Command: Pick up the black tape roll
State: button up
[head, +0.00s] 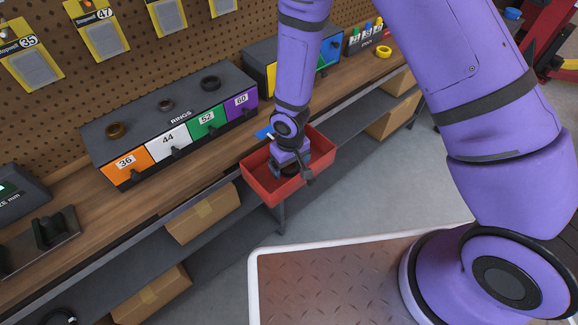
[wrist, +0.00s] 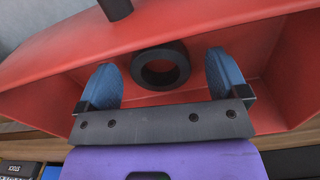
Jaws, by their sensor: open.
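The black tape roll (wrist: 160,47) is a thick black ring inside the red bin (wrist: 90,42), in the wrist view. Its hole faces the camera. My gripper (wrist: 164,76) has blue-padded fingers, spread wide. The roll shows between the two fingers, with a gap on each side, and neither finger appears to touch it. In the head view my gripper (head: 291,164) reaches down into the red bin (head: 262,188) at the bench's front edge. There the arm and gripper mostly hide the roll, and I cannot make it out clearly.
The bin's walls stand close around my gripper. A rings box (head: 165,142) with coloured, numbered drawers and several rings on top stands behind left on the wooden bench (head: 75,230). A yellow ring (head: 384,51) lies farther right. Cardboard boxes (head: 203,213) sit on the shelf below.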

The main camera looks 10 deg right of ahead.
jog(key=shift+f, duration=0.25)
jog(key=c, duration=1)
jog(key=shift+r, duration=0.2)
